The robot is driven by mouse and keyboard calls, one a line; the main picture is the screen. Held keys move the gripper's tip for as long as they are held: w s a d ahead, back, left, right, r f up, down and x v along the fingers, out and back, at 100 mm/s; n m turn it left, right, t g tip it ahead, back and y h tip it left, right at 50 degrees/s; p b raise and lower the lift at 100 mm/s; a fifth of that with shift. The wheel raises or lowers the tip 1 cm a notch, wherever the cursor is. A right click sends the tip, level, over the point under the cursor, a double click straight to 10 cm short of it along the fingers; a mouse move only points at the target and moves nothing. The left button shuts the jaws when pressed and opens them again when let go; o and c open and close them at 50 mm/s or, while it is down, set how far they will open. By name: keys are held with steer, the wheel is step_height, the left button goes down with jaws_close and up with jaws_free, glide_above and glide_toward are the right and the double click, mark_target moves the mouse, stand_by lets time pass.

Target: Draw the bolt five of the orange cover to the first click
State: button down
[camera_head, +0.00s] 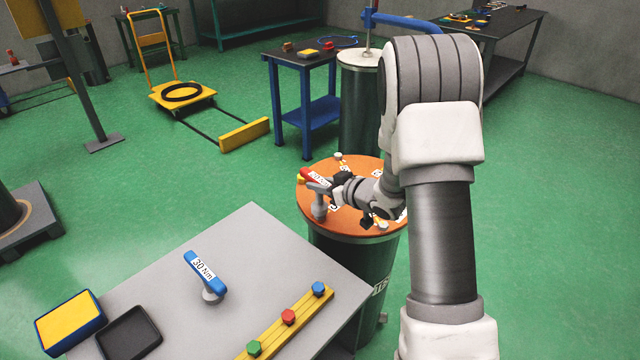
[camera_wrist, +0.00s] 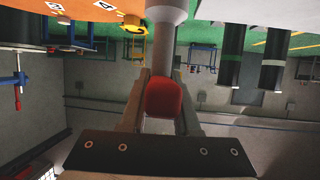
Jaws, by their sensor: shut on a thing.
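The orange cover (camera_head: 352,222) lies on top of a dark cylinder (camera_head: 355,268) and carries several number labels and bolts around its rim. A wrench with a red handle (camera_head: 308,173) and a white label stands on its grey shaft (camera_head: 320,207) at the cover's left front edge. My gripper (camera_head: 338,186) is shut on this handle. In the wrist view the red handle (camera_wrist: 163,100) sits between my gripper's fingers (camera_wrist: 163,85), with the grey shaft (camera_wrist: 165,45) running to the cover (camera_wrist: 95,10). The bolt under the shaft is hidden, and I cannot read its number.
A grey table (camera_head: 255,235) at the front left holds a blue wrench marked 30 Nm (camera_head: 205,270), a yellow rail (camera_head: 300,325) with green, red and blue pieces, and a black tray (camera_head: 130,332). Another dark cylinder (camera_head: 360,105) stands behind the cover, beside a blue-legged table (camera_head: 305,95).

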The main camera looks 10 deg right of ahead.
mark_target(318, 195)
steer(key=shift+f+b, duration=1.05)
steer(key=shift+f, duration=0.25)
stand_by(0.4)
steer(key=shift+a+f+m+t+h, duration=0.1)
steer(key=shift+m+t+h, duration=0.3)
steer(key=shift+m+h, duration=0.95)
steer(key=shift+a+f+m+t+h, duration=0.1)
steer(key=shift+m+t+h, duration=0.3)
steer(key=shift+m+h, duration=0.95)
steer(key=shift+d+m+h, duration=0.1)
steer(key=shift+m+h, duration=0.5)
steer(key=shift+h, duration=0.4)
steer(key=shift+m+h, duration=0.3)
steer(key=shift+m+h, duration=0.6)
steer(key=shift+h, duration=0.1)
steer(key=shift+m+g+h, duration=0.3)
steer(key=shift+s+m+g+h, duration=0.1)
steer(key=shift+m+g+h, duration=0.7)
steer(key=shift+m+h, duration=0.95)
steer(key=shift+n, duration=0.25)
